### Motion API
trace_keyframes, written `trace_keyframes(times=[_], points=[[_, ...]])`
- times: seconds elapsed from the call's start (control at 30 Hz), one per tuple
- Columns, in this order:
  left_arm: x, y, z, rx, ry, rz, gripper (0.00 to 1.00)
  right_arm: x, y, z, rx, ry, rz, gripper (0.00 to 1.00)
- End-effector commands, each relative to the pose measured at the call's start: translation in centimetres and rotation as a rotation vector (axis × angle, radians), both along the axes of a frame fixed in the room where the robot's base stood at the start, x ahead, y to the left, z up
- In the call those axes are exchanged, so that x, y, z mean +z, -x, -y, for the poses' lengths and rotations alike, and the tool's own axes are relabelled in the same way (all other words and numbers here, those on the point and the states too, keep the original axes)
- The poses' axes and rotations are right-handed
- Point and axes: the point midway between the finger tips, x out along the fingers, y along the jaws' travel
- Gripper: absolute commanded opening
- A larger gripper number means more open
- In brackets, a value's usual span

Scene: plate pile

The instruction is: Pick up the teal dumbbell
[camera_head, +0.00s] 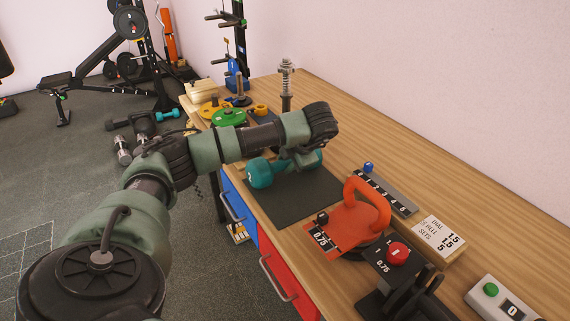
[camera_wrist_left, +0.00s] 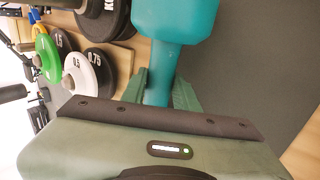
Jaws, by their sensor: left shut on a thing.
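The teal dumbbell (camera_head: 262,172) is over the dark mat (camera_head: 290,202) on the wooden bench, under my left wrist. My left gripper (camera_head: 303,158) is shut on its handle, between the two heads. In the left wrist view the dumbbell (camera_wrist_left: 176,20) fills the top, with its handle between the fingers of my left gripper (camera_wrist_left: 165,90). I cannot tell whether the dumbbell touches the mat. My right gripper is not in view.
An orange kettlebell-shaped thing (camera_head: 350,225) stands right of the mat. A numbered grey rail (camera_head: 384,190) lies behind it. Coloured weight plates (camera_head: 229,117) sit at the bench's far left end.

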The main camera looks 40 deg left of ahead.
Motion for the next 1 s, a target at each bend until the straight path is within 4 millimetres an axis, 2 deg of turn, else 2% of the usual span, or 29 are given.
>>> trace_keyframes(times=[0.57, 0.77, 1.0], points=[[1.1, -0.3, -0.1, 0.000, -0.002, 0.013, 0.00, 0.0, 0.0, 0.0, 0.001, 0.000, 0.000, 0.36], [3.7, -0.3, -0.1, 0.002, -0.001, 0.017, 0.00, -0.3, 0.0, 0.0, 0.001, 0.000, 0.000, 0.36], [9.2, -0.3, -0.1, 0.001, -0.002, 0.019, 0.00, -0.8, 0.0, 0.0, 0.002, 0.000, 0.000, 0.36]])
